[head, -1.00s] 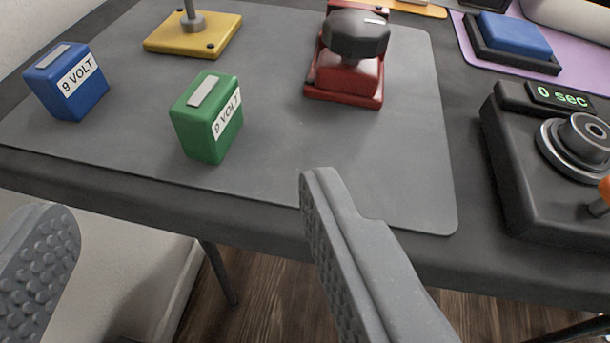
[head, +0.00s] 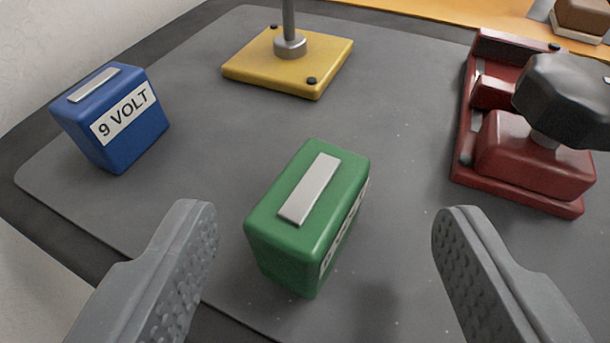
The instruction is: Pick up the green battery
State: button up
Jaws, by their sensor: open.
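The green battery (head: 290,235) stands upright on the grey mat, with a light metal strip on its top and a white label on its right side. My gripper (head: 325,225) is open, with one finger to the left of the battery and one to the right. The battery shows between the fingers, a little ahead of them, and neither finger appears to touch it. There is a wider gap on the right side than on the left.
A blue 9 volt battery (head: 112,120) stands at the left. A yellow plate with a metal post (head: 290,62) is behind. A red device with a black knob (head: 530,150) is at the right. The grey mat (head: 400,130) is bare between them.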

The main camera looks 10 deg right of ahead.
aim_at(310, 267)
jog(key=shift+a+b+x, duration=0.1)
jog(key=shift+b+x, duration=0.1)
jog(key=shift+x, duration=0.85)
jog(key=shift+a+b+x, duration=0.15)
jog(key=shift+x, duration=0.9)
jog(key=shift+f, duration=0.1)
jog(key=c, duration=1.3)
